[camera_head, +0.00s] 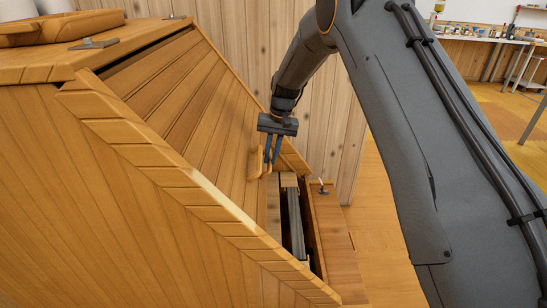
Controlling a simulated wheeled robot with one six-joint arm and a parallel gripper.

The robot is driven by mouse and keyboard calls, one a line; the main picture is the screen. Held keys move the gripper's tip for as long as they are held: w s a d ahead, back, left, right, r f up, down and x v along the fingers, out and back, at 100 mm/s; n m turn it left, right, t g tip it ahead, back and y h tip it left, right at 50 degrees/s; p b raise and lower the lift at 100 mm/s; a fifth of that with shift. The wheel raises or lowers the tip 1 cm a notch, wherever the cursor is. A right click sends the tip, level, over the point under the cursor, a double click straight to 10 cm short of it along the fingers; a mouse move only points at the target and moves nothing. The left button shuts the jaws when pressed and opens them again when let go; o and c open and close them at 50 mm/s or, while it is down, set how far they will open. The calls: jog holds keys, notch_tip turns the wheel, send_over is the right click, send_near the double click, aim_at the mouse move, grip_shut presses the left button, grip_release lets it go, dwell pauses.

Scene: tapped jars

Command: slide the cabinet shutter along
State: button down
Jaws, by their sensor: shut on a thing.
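The wooden cabinet (120,200) fills the left side of the head view. Its slatted wooden shutter (185,90) slopes down from the cabinet top toward the lower right. A wooden handle (256,164) stands out near the shutter's lower edge. My gripper (271,160) reaches down from above with its blue fingers at the handle, shut on it. The exact contact is small and partly hidden by the fingers. Below the shutter's lower edge, an opening (292,222) shows a dark bar and a wooden piece inside.
A small metal fitting (322,188) sits on the wooden ledge (338,250) right of the opening. A wooden tray (50,32) lies on the cabinet top. A plank wall (345,110) stands close behind. A workbench (500,38) is far back right, with open floor (385,260) between.

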jog(key=shift+w+a+r, duration=0.1)
jog(key=shift+a+r, duration=0.05)
jog(key=shift+r, duration=0.15)
jog(key=c, duration=1.8)
grip_release()
jog(key=shift+a, duration=0.1)
jog(key=shift+o, duration=0.2)
jog(key=shift+d+r, duration=0.2)
notch_tip(320, 180, up, 7)
jog(key=d, duration=0.1)
jog(key=shift+d+b, duration=0.15)
jog(key=shift+b, duration=0.25)
jog(key=shift+r, duration=0.1)
